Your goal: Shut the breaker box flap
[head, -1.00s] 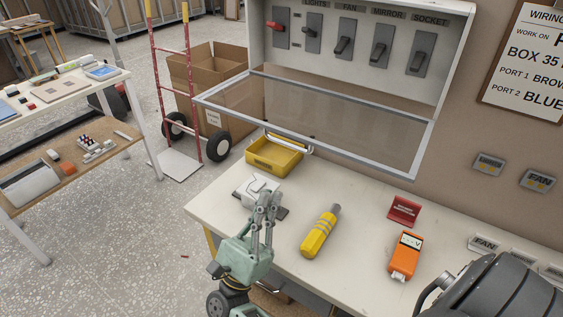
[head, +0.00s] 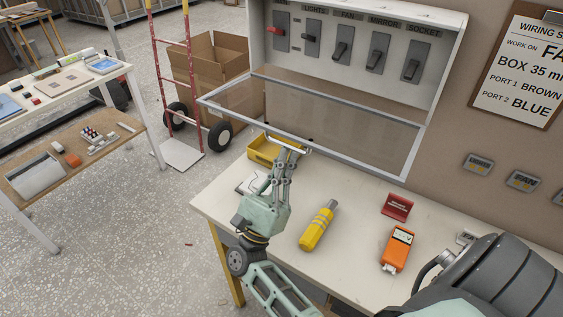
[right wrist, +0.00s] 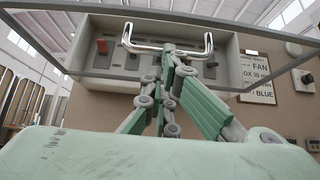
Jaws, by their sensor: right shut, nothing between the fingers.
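My left gripper is not in view.
On the bench (head: 345,262) lie a yellow tray (head: 262,150), a yellow cylindrical tool (head: 318,227), a red sign (head: 397,206) and an orange meter (head: 396,249). A red hand truck (head: 171,90) and a cardboard box (head: 211,68) stand on the floor behind left.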

